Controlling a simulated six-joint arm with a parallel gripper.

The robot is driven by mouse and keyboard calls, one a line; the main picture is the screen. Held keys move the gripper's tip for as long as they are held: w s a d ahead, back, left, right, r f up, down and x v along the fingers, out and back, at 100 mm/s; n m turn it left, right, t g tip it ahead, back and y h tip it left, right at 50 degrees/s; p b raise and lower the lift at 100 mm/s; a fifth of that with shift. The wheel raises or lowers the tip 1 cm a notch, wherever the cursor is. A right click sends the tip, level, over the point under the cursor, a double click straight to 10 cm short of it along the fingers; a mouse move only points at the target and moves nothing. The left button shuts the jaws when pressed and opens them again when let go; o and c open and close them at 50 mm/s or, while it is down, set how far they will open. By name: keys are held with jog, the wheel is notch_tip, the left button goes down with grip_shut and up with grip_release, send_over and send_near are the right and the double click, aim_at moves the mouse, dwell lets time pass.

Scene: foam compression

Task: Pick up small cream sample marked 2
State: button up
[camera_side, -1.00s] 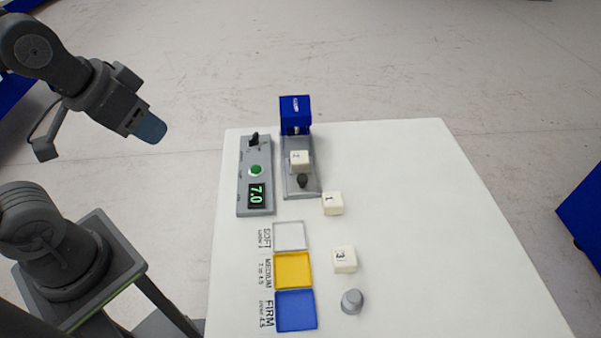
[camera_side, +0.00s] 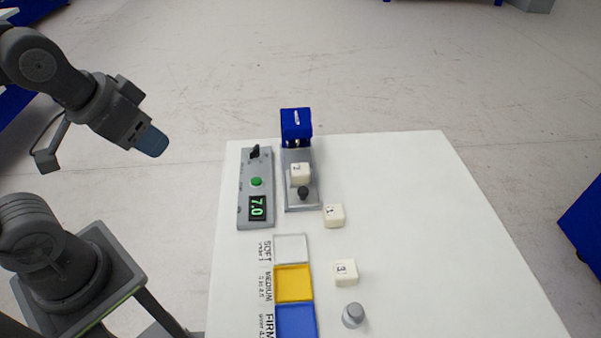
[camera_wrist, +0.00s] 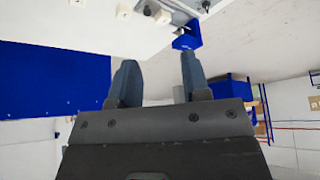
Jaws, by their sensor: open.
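The small cream sample marked 2 (camera_side: 300,174) sits on the grey bed of the press (camera_side: 302,207), between its blue head (camera_side: 296,123) and a dark knob (camera_side: 303,193). In the wrist view a cream block (camera_wrist: 162,17) beside the press appears to be the same sample, but its mark is not legible. My gripper (camera_side: 152,143) is raised off the table's left side, well away from the sample. In the wrist view my gripper (camera_wrist: 159,62) has its two blue-grey fingers apart with nothing between them.
Cream samples marked 1 (camera_side: 333,215) and 3 (camera_side: 345,272) and a grey knob-like piece (camera_side: 353,315) stand on the white table (camera_side: 430,240). A grey control box (camera_side: 256,215) reads 7.0. White (camera_side: 291,249), yellow (camera_side: 294,284) and blue (camera_side: 296,322) trays lie in front. The table's right side is clear.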

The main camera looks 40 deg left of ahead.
jog(key=o, duration=0.7)
jog(key=m+g, duration=0.6)
jog(key=m, duration=0.3)
send_over(303, 168)
notch_tip(303, 168, down, 25)
jog(key=shift+s+a+f, duration=0.1)
jog(key=shift+f, duration=2.9)
